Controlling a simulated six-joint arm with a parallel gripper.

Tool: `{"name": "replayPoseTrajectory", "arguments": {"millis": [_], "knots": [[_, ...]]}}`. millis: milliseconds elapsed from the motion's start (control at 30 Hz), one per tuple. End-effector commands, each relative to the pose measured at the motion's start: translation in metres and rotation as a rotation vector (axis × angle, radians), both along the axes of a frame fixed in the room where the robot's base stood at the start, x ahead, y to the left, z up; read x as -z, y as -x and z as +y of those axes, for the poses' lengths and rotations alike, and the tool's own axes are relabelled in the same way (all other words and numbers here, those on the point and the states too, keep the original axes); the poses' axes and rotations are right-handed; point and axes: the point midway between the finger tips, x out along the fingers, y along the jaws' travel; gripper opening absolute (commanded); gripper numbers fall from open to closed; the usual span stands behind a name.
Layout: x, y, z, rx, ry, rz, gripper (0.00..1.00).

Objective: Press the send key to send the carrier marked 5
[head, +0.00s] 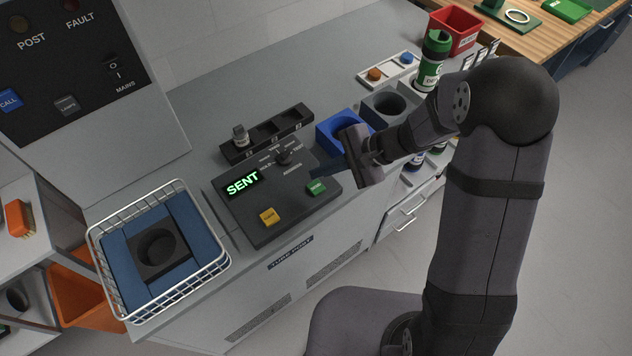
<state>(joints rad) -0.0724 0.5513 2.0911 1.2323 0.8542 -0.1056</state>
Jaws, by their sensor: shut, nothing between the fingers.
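The dark control panel (250,217) has a small display (243,183) lit with green letters reading SENT. A green key (317,187) and a yellow key (269,216) sit on its front part. Their lettering is too small to read, so I cannot tell by label which is the send key. More carriers are partly hidden below my forearm. I cannot make out a 5.
A wire basket (222,262) with blue padding and a round dark opening stands left. Behind the panel is a dark slotted rack (264,145) holding a small grey piece. A blue holder (338,134), a grey holder (371,105) and a red bin (465,22) lie right.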

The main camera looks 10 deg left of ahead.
Motion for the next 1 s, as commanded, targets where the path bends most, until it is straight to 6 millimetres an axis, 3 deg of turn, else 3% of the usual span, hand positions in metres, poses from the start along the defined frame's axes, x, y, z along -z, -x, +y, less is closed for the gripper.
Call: {"name": "replayPoseTrajectory", "arguments": {"millis": [233,1000], "knots": [[-0.022,0.0,0.0,0.0,0.001,0.001,0.0],[-0.022,0.0,0.0,0.001,0.0,0.001,0.0]]}}
